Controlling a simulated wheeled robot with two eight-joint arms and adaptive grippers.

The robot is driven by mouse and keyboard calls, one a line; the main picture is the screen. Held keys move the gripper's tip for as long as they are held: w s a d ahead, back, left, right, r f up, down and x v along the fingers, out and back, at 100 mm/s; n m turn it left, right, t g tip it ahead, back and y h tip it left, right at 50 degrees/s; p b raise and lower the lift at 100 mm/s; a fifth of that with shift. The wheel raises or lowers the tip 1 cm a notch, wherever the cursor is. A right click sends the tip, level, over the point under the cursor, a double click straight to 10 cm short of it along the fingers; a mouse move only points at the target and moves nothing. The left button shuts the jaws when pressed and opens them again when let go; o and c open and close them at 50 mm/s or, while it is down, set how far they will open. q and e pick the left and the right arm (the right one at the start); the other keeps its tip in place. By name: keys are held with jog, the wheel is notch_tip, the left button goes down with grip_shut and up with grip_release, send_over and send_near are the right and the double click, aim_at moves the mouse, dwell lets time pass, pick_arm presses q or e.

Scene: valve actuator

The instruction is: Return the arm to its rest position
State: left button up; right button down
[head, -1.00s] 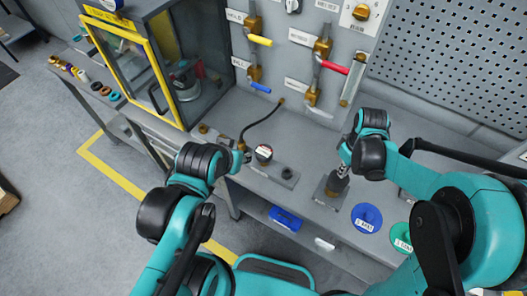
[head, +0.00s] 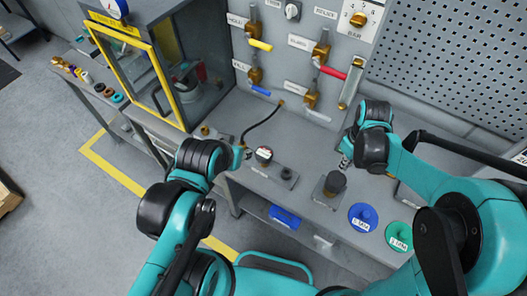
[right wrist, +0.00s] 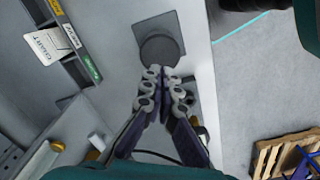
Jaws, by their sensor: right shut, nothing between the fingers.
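My right arm reaches in from the right in the head view. Its gripper (head: 345,163) is over the bench, up and to the right of a dark round cylinder on a square plate (head: 335,182), and apart from it. In the right wrist view the fingers (right wrist: 161,78) are together and empty, with the dark cylinder (right wrist: 160,49) beyond their tips. My left arm comes in from the lower left. Its gripper (head: 240,158) is mostly hidden by its wrist, so its jaws cannot be made out.
A gauge (head: 264,154) and a small fitting stand on the bench. A blue disc (head: 363,217) and a green disc (head: 399,236) lie near its front. A valve panel (head: 285,60) rises behind. A yellow-framed cabinet (head: 155,60) stands left. A blue bin (head: 284,217) sits on the lower shelf.

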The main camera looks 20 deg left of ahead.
dwell(0.3)
jog(key=s+d+f+m+t+b, duration=0.4)
jog(key=s+f+m+t+b, duration=0.3)
jog(key=b, duration=1.2)
jog(key=s+m, duration=0.1)
jog(key=s, duration=0.2)
jog(key=shift+s+d+f+m, duration=0.15)
jog(key=shift+d+f+m, duration=0.2)
jog(key=shift+f+m, duration=0.05)
